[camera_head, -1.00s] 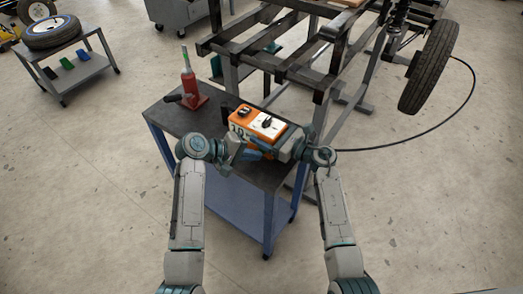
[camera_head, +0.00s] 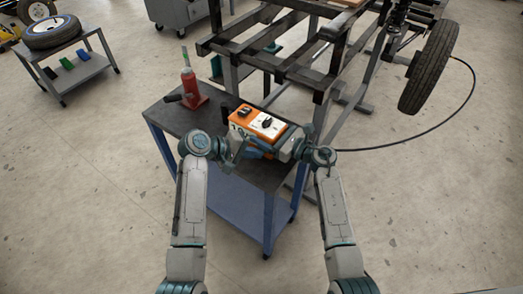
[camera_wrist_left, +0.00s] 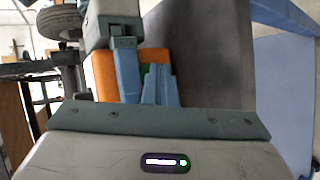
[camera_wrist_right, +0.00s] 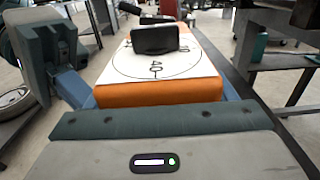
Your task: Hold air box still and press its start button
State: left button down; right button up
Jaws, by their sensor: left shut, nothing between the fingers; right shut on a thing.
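The air box (camera_head: 252,118) is orange with a white top face and black knobs, and sits on the dark cart top. In the right wrist view its white dial face (camera_wrist_right: 190,72) fills the middle. My right gripper (camera_head: 277,148) is shut on the air box at its near right end. My left gripper (camera_head: 240,150) is shut and empty, close to the box's near side. In the left wrist view, a green patch (camera_wrist_left: 147,72) shows on the box's orange side (camera_wrist_left: 104,72), close to blue fingers that partly cover it. Whether the left fingertips touch it, I cannot tell.
The cart (camera_head: 180,122) has a dark top and blue sides. A red bottle jack (camera_head: 190,88) stands at its far left. A dark metal frame (camera_head: 280,50) with a tyre (camera_head: 430,66) stands behind and right. A low trolley (camera_head: 75,68) is far left.

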pick_arm(q)
jog(key=shift+s+a, duration=0.55)
jog(key=shift+s, duration=0.2)
jog(key=shift+s+a, duration=0.75)
jog(key=shift+s, duration=0.25)
jog(key=shift+s+a, duration=0.75)
jog(key=shift+s, duration=0.25)
